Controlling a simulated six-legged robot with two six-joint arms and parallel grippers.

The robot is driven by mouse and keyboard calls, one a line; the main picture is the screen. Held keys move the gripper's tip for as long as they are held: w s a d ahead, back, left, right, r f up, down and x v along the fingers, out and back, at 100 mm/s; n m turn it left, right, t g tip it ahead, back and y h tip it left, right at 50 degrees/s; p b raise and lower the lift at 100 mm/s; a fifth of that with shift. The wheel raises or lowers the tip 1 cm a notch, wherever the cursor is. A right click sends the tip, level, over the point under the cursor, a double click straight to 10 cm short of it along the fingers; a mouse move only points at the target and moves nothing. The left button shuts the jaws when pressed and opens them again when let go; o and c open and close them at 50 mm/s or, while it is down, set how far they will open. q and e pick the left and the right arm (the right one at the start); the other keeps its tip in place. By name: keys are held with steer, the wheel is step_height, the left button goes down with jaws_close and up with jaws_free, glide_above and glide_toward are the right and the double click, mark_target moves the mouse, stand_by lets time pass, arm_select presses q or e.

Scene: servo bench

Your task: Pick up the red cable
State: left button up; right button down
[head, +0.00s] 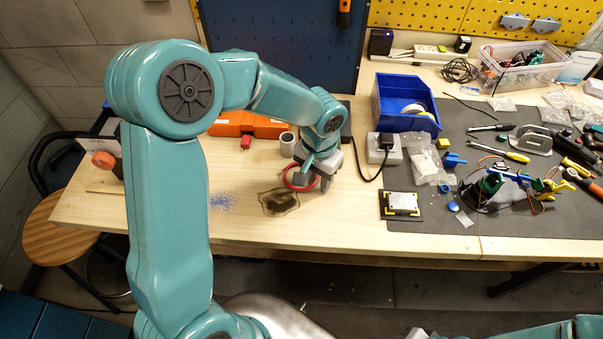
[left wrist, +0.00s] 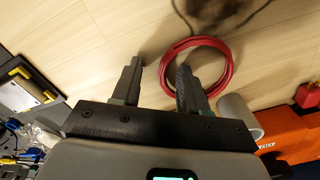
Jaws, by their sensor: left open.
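The red cable (head: 287,177) is a coiled ring on the wooden bench. In the left wrist view the red cable (left wrist: 232,62) lies flat as a full loop. My left gripper (head: 320,181) is open and down at the coil's right side in the head view. In the left wrist view the left gripper (left wrist: 158,66) has one finger over the inside of the loop and the other outside it, with part of the coil showing between them. Whether the fingers touch the cable is not clear. At the head view's bottom edge, my right arm shows; its jaws cannot be made out.
An orange case (head: 232,123) and a grey cylinder (head: 288,144) stand behind. A blue bin (head: 408,126) and a dark mat (head: 450,225) with tools are to the right.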

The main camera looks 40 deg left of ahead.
arm_select(q)
steer(key=shift+s+a, duration=0.15)
steer(key=shift+s, duration=0.05)
steer(key=shift+c, duration=0.8)
steer(key=shift+w, duration=0.1)
jaws_close()
steer(key=shift+w+r, duration=0.1)
steer(key=shift+r, duration=0.25)
step_height(320, 180, up, 19)
steer(key=shift+r, duration=0.15)
